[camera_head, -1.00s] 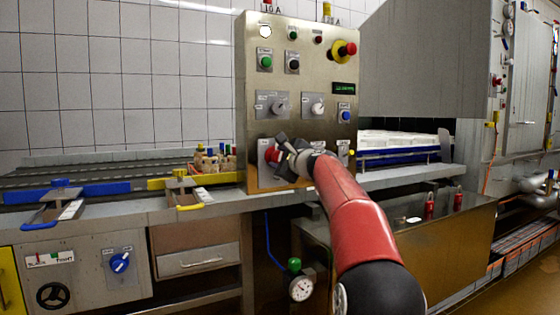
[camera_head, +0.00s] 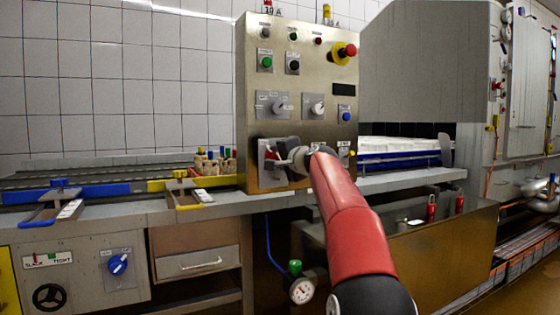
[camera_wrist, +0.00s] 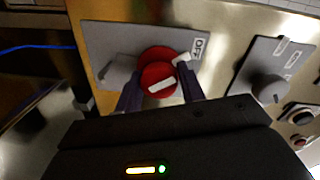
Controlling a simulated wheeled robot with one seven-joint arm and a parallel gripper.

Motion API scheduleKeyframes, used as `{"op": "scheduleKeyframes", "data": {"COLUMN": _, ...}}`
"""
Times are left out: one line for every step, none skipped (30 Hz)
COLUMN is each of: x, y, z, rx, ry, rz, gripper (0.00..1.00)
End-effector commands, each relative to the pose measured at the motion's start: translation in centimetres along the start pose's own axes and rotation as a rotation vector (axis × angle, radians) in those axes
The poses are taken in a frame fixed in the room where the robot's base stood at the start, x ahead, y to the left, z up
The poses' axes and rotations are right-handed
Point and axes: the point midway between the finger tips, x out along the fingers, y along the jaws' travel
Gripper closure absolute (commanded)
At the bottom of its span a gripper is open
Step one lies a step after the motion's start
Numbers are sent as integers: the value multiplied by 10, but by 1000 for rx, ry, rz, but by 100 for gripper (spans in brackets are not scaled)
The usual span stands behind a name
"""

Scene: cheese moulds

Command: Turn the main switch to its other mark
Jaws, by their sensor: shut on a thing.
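The main switch is a red round knob (camera_wrist: 153,56) on a grey plate (camera_wrist: 105,42) at the lower left of the steel control panel (camera_head: 300,95). In the wrist view the knob carries a white bar, tilted slightly up to the right. An OFF label (camera_wrist: 198,47) is beside the knob; a second mark cannot be made out. My gripper (camera_wrist: 160,82) is shut on the knob, one dark finger on each side. In the head view my gripper (camera_head: 286,160) is at the plate and hides most of the knob.
Two smaller grey selector knobs (camera_head: 279,106) (camera_head: 317,106) are above, and a red mushroom button (camera_head: 350,50) is at the upper right. In the wrist view a neighbouring grey knob (camera_wrist: 268,87) is close on the right. The bench edge (camera_head: 215,205) runs below.

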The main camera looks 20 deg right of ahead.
Motion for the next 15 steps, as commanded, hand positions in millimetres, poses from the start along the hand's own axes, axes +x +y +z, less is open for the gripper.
{"op": "scheduleKeyframes", "data": {"x": 2, "y": -1, "z": 3, "rx": -26, "ry": -2, "rz": -5, "gripper": 84}}
{"op": "scheduleKeyframes", "data": {"x": 2, "y": -1, "z": 3, "rx": -43, "ry": -1, "rz": -4, "gripper": 84}}
{"op": "scheduleKeyframes", "data": {"x": 2, "y": -1, "z": 3, "rx": -63, "ry": 0, "rz": -3, "gripper": 84}}
{"op": "scheduleKeyframes", "data": {"x": 2, "y": -1, "z": 3, "rx": -77, "ry": 1, "rz": -3, "gripper": 84}}
{"op": "scheduleKeyframes", "data": {"x": 2, "y": -1, "z": 3, "rx": -89, "ry": 1, "rz": -3, "gripper": 84}}
{"op": "scheduleKeyframes", "data": {"x": 2, "y": -1, "z": 3, "rx": -104, "ry": 2, "rz": -2, "gripper": 84}}
{"op": "scheduleKeyframes", "data": {"x": 2, "y": -1, "z": 3, "rx": -115, "ry": 2, "rz": -2, "gripper": 84}}
{"op": "scheduleKeyframes", "data": {"x": 2, "y": -1, "z": 3, "rx": -125, "ry": 3, "rz": -2, "gripper": 84}}
{"op": "scheduleKeyframes", "data": {"x": 2, "y": -1, "z": 2, "rx": -135, "ry": 4, "rz": -1, "gripper": 84}}
{"op": "scheduleKeyframes", "data": {"x": 2, "y": -1, "z": 2, "rx": -142, "ry": 4, "rz": -1, "gripper": 84}}
{"op": "scheduleKeyframes", "data": {"x": 2, "y": -1, "z": 2, "rx": -148, "ry": 4, "rz": -1, "gripper": 84}}
{"op": "scheduleKeyframes", "data": {"x": 2, "y": -1, "z": 2, "rx": -155, "ry": 5, "rz": -1, "gripper": 84}}
{"op": "scheduleKeyframes", "data": {"x": 2, "y": -1, "z": 2, "rx": -159, "ry": 5, "rz": -1, "gripper": 84}}
{"op": "scheduleKeyframes", "data": {"x": 2, "y": -1, "z": 2, "rx": -162, "ry": 5, "rz": -1, "gripper": 84}}
{"op": "scheduleKeyframes", "data": {"x": 2, "y": -1, "z": 2, "rx": -165, "ry": 6, "rz": 0, "gripper": 84}}
